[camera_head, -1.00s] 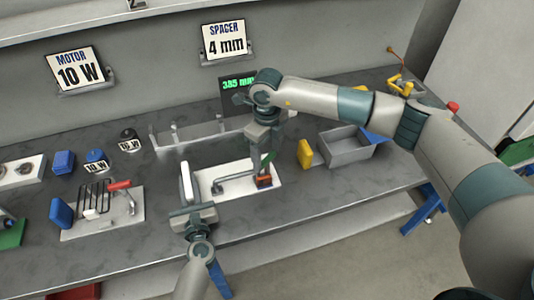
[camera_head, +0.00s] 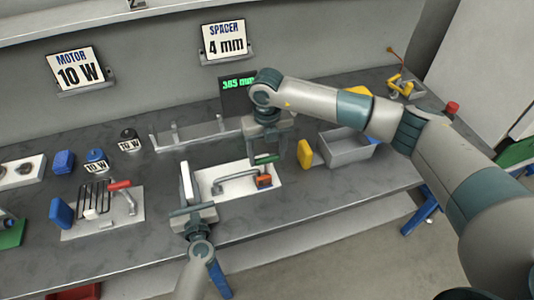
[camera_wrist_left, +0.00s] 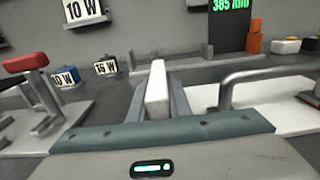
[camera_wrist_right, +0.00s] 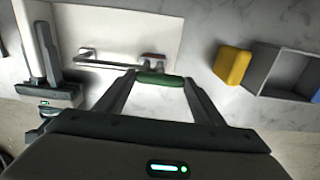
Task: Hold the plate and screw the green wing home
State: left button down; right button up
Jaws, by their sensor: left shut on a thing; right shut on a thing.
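A white plate (camera_head: 186,180) stands upright at the left end of a flat white base (camera_head: 220,196). My left gripper (camera_head: 193,213) is shut on the plate's near end; the left wrist view shows the plate (camera_wrist_left: 157,90) between its fingers. The green wing (camera_head: 265,160) is a small bar lying level above the base's right part. My right gripper (camera_wrist_right: 160,82) is shut on it, one finger at each end, in the right wrist view. Whether wing and block touch is unclear.
A bent metal bar (camera_head: 235,178) lies across the base between the two grippers. A yellow block (camera_head: 304,153) and an open grey bin (camera_head: 340,152) stand to the right. A metal rack (camera_head: 190,133) is behind.

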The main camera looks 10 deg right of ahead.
jog(key=o, duration=1.1)
jog(key=shift+c, duration=0.2)
jog(key=shift+r, duration=0.15)
notch_tip(320, 180, up, 12)
pick_arm(q)
jog(key=c, duration=1.6)
grip_release()
jog(key=shift+o, duration=0.2)
